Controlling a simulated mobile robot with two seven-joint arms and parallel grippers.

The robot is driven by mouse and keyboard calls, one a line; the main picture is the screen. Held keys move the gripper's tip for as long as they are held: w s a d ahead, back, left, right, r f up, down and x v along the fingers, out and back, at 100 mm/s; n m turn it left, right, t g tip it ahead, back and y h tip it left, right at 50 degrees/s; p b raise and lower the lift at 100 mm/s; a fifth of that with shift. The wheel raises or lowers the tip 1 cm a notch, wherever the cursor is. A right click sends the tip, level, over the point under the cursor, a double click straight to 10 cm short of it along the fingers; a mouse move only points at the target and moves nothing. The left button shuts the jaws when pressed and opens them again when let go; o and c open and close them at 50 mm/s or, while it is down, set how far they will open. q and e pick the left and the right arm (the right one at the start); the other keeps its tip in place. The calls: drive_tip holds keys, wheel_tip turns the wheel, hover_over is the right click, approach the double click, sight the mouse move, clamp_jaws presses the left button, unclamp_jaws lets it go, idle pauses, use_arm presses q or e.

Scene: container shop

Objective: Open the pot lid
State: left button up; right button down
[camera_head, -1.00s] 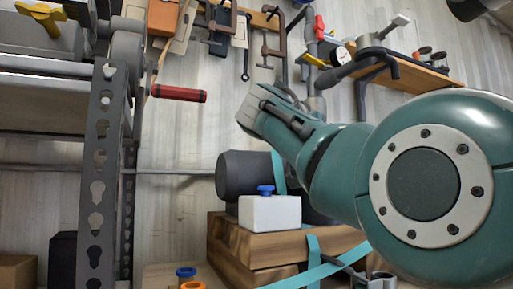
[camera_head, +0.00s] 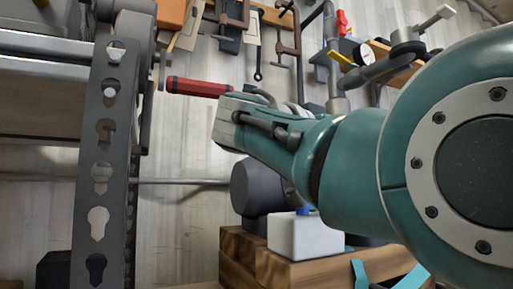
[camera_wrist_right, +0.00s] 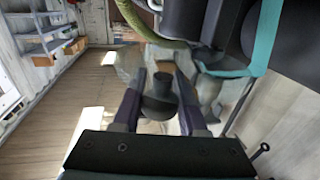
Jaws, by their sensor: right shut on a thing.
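My right arm (camera_head: 345,160) crosses the head view from the right, and its gripper is hidden behind the wrist there. In the right wrist view my right gripper (camera_wrist_right: 161,88) is shut on a dark knob (camera_wrist_right: 160,101), one finger on each side. A blurred greyish, seemingly see-through shape (camera_wrist_right: 131,62) spreads behind the knob. It looks like the pot lid, but its outline is unclear. I cannot make out the pot for certain in either view. My left gripper is not in view.
A grey perforated rack post (camera_head: 103,170) stands at left. A white box (camera_head: 303,237) with a blue knob sits on wooden blocks (camera_head: 290,272), beside a dark cylinder (camera_head: 255,187). A red handle (camera_head: 198,87) is near my wrist. Clamps (camera_head: 290,35) hang on the wall.

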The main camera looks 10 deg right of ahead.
drive_tip(key=shift+d+r, duration=0.1)
drive_tip(key=shift+c, duration=2.4)
unclamp_jaws()
drive_tip(key=shift+s, duration=0.1)
drive_tip(key=v, duration=0.7)
drive_tip(key=shift+a, duration=0.2)
drive_tip(key=shift+s+a, duration=0.1)
